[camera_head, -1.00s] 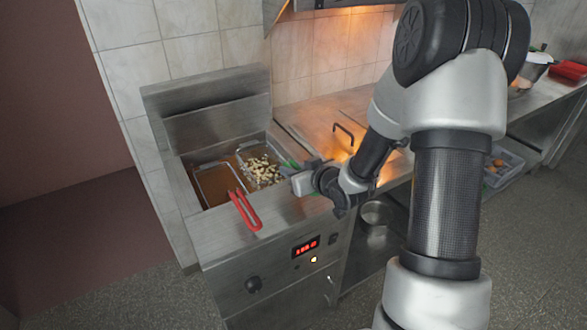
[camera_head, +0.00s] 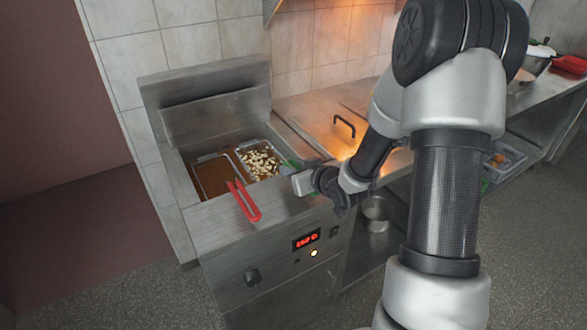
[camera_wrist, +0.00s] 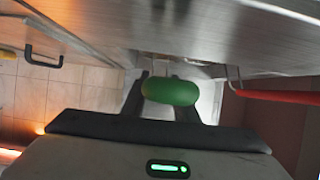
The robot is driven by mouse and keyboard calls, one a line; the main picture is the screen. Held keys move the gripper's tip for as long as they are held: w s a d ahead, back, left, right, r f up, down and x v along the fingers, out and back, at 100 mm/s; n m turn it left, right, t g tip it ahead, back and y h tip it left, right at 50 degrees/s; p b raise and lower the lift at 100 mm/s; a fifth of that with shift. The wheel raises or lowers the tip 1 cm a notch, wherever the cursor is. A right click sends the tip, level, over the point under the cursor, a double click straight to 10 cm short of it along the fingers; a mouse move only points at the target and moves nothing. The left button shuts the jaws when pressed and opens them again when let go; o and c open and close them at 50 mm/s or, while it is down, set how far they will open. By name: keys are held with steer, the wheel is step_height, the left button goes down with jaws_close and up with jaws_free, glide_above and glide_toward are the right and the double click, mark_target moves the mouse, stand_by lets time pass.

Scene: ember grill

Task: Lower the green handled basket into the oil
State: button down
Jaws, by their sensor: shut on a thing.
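The green-handled basket (camera_head: 240,165) holds many pale food pieces and sits within the right half of the fryer well. Brown oil (camera_head: 213,180) shows in the left half; I cannot tell how deep the food basket's bottom sits. My gripper (camera_head: 294,175) is at the fryer's front right edge, shut on the green handle (camera_head: 288,164). In the wrist view the green handle (camera_wrist: 171,91) lies between the two dark fingers. The basket body is hidden in that view.
A second basket with a red handle (camera_head: 243,201) is in the left half, its handle jutting over the front panel. A steel surface with a black handle (camera_head: 344,126) adjoins at right. A pot (camera_head: 377,213) stands on the shelf below.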

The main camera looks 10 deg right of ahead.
steer(key=shift+f+b, duration=0.5)
steer(key=shift+b, duration=0.05)
steer(key=c, duration=1.4)
jaws_free()
steer(key=shift+o, duration=0.5)
steer(key=shift+f, duration=0.1)
steer(key=shift+s, duration=0.1)
